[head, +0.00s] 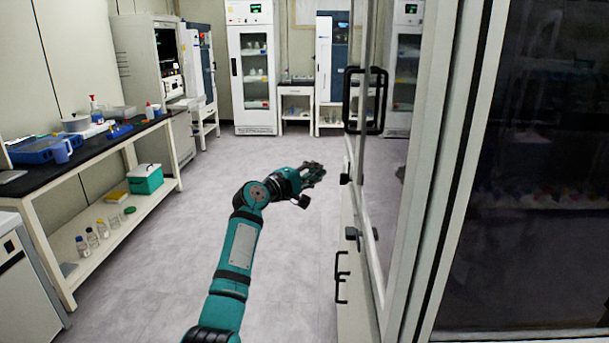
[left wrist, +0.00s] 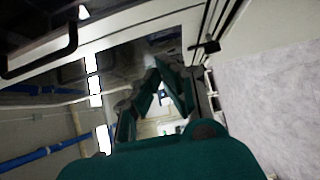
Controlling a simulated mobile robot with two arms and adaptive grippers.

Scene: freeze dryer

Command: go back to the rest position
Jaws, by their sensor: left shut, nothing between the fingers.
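My left gripper (head: 313,173) is at the end of my teal left arm, stretched forward over the open floor in the head view. It is shut and empty, a little left of the tall cabinet's door edge. In the left wrist view the teal fingers (left wrist: 166,88) come together at their tips with nothing between them. My right gripper is in neither view.
A glass door (head: 361,250) with a black handle (head: 365,100) stands close on the right, beside a dark window (head: 540,170). A bench (head: 95,148) with trays and bottles runs along the left. Lab cabinets (head: 253,65) line the back. The grey floor (head: 180,260) between is clear.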

